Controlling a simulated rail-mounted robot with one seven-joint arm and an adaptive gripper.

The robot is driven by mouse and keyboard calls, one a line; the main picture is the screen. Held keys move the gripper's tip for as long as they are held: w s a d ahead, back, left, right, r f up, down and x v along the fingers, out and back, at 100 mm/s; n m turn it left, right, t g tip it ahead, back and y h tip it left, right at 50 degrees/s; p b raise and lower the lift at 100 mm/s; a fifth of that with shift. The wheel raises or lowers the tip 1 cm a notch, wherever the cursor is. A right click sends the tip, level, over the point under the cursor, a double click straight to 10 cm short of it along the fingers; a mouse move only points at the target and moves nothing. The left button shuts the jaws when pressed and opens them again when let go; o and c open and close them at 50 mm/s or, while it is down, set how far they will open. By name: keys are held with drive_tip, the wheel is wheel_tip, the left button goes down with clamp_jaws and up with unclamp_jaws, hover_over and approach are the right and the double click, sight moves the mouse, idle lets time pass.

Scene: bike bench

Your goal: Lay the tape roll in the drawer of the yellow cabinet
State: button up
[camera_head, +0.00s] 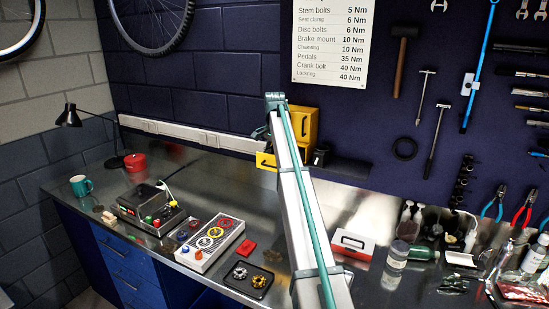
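The yellow cabinet (304,126) stands at the back of the bench against the wall, partly hidden behind my arm. A yellow drawer front (265,161) with a dark handle sticks out at its lower left, so the drawer looks pulled out; its inside is hidden. I cannot make out the tape roll for certain. A small dark round thing (320,157) stands just right of the cabinet, and a black ring (405,149) shows against the wall further right. My arm rises across the middle to a bend beside the cabinet. My gripper is hidden behind it.
A white and red box (352,244) stands right of my arm. Bottles and pliers crowd the right. The metal bench (225,183) is bare before the drawer.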

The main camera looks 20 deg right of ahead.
drive_tip(key=shift+o, duration=1.3)
drive_tip(key=shift+r, duration=0.15)
wheel_tip(320, 180, up, 12)
drive_tip(key=shift+f, duration=0.2)
